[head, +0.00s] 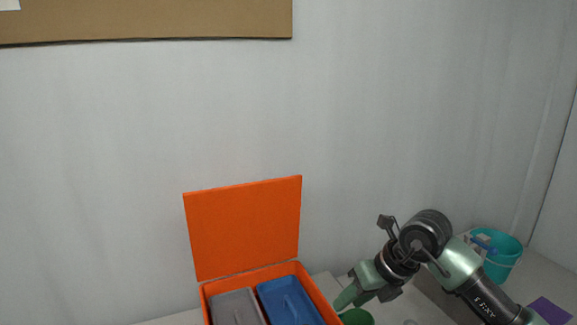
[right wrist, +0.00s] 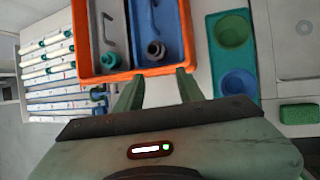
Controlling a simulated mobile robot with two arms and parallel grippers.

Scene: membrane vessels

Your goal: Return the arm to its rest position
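My right arm comes in from the right in the head view. Its gripper (head: 350,297) has green fingers and points down and left, beside the right side of an open orange box (head: 251,272). In the right wrist view the two fingers of the right gripper (right wrist: 158,80) stand apart with nothing held between them, just outside the orange box's near wall (right wrist: 112,78). My left arm and gripper are not in view.
The box holds a grey tray (head: 236,307) and a blue tray (head: 290,302); its lid (head: 243,228) stands up. A teal bucket (head: 497,262) stands right. A teal holder (right wrist: 240,63), green sponge (right wrist: 299,114) and white tubes (right wrist: 48,56) show in the wrist view.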

